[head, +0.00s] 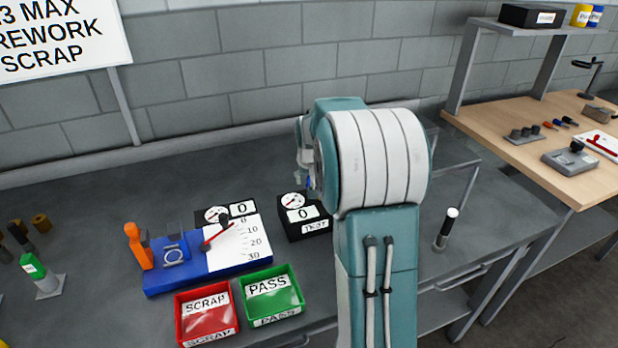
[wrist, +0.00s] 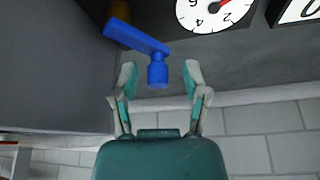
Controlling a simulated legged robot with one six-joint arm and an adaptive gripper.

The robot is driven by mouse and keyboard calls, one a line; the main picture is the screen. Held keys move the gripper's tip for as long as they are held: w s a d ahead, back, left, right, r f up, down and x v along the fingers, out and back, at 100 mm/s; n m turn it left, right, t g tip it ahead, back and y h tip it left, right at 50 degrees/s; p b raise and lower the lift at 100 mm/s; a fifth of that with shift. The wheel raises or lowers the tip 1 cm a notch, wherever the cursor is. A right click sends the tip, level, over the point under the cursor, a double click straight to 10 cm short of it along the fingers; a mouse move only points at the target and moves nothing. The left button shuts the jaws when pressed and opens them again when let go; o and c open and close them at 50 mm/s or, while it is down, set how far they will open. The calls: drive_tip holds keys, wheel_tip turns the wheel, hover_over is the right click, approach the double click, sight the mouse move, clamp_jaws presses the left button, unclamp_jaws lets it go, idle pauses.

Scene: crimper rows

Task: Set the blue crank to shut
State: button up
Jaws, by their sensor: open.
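The blue crank shows in the wrist view (wrist: 140,40) as a flat blue arm with a short round knob. The knob end lies between the fingertips of my open gripper (wrist: 160,76), with a gap on both sides. The crank's other end meets a brownish round part at the top of the wrist view. In the head view only a small bit of blue (head: 309,183) shows beside my gripper, and my arm hides most of that spot. A dial with a red needle (wrist: 214,10) is right of the crank in the wrist view.
A black TEST box (head: 317,228) with a gauge stands left of my arm. A blue crimping fixture (head: 172,278) with a red lever is further left. The red SCRAP bin (head: 206,312) and green PASS bin (head: 271,293) sit in front. A black-and-white cylinder (head: 446,229) stands right.

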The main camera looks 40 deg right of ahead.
drive_tip(key=shift+d, duration=0.1)
drive_tip(key=shift+c, duration=0.3)
clamp_jaws()
drive_tip(key=shift+m, duration=0.3)
drive_tip(key=shift+w+d+f+m+g+h, duration=0.1)
drive_tip(key=shift+d+m+g+h, duration=0.3)
drive_tip(key=shift+m, duration=0.8)
drive_tip(key=shift+d+m+g+h, duration=0.2)
drive_tip(key=shift+d+m+h, duration=0.1)
drive_tip(key=shift+m, duration=0.5)
drive_tip(key=shift+d+m+g+h, duration=0.2)
drive_tip(key=shift+d+m, duration=0.1)
drive_tip(key=shift+m, duration=0.5)
drive_tip(key=shift+o, duration=0.3)
unclamp_jaws()
